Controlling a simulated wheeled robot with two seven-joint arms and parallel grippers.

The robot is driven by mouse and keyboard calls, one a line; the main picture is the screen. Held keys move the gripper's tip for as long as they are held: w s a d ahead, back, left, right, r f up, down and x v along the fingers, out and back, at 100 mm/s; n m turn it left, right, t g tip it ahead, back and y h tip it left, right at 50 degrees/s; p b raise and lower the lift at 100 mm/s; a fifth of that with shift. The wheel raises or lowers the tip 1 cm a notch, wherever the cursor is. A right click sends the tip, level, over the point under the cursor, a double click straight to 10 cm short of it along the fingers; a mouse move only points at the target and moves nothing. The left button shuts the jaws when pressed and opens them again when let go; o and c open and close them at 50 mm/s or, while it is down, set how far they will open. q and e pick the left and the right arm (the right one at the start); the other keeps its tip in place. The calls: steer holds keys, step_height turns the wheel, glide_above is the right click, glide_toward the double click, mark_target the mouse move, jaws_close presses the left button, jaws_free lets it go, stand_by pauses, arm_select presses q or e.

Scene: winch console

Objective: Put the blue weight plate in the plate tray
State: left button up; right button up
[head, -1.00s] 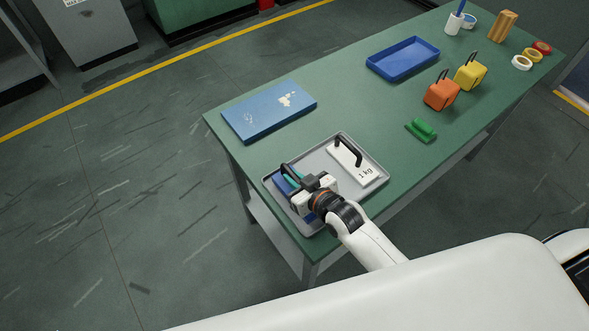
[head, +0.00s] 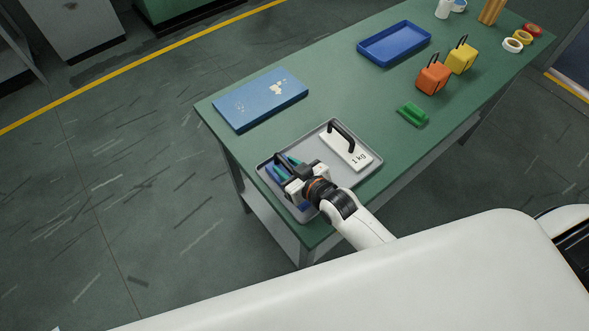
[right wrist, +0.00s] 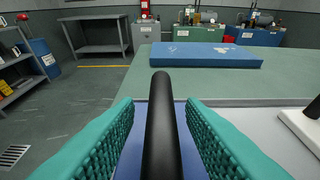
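The blue weight plate (head: 272,174) lies in the left part of the grey plate tray (head: 311,151), at the near end of the green table. It is mostly hidden by my right gripper (head: 285,164). In the right wrist view, the plate's black bar handle (right wrist: 162,120) stands between my two teal fingers, with blue plate surface (right wrist: 139,150) showing in a gap on each side. My right gripper is open around the handle. A white 1 kg plate (head: 347,151) with a black handle lies in the right part of the tray. My left gripper is not in view.
A blue slab (head: 260,100) lies behind the tray. Farther along are a blue tray (head: 394,43), an orange weight (head: 432,79), a yellow weight (head: 461,60), a green block (head: 412,114) and tape rolls (head: 513,45). The middle of the table is clear.

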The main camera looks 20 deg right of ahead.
steer(key=shift+s+d+r, duration=0.1)
steer(key=shift+s+d, duration=0.05)
steer(key=shift+s, duration=0.25)
steer(key=b+v, duration=0.1)
steer(key=v, duration=0.8)
steer(key=shift+s+d+r, duration=0.15)
steer(key=shift+s, duration=0.15)
steer(key=shift+b+v, duration=0.3)
steer(key=shift+v, duration=0.45)
steer(key=shift+r, duration=0.1)
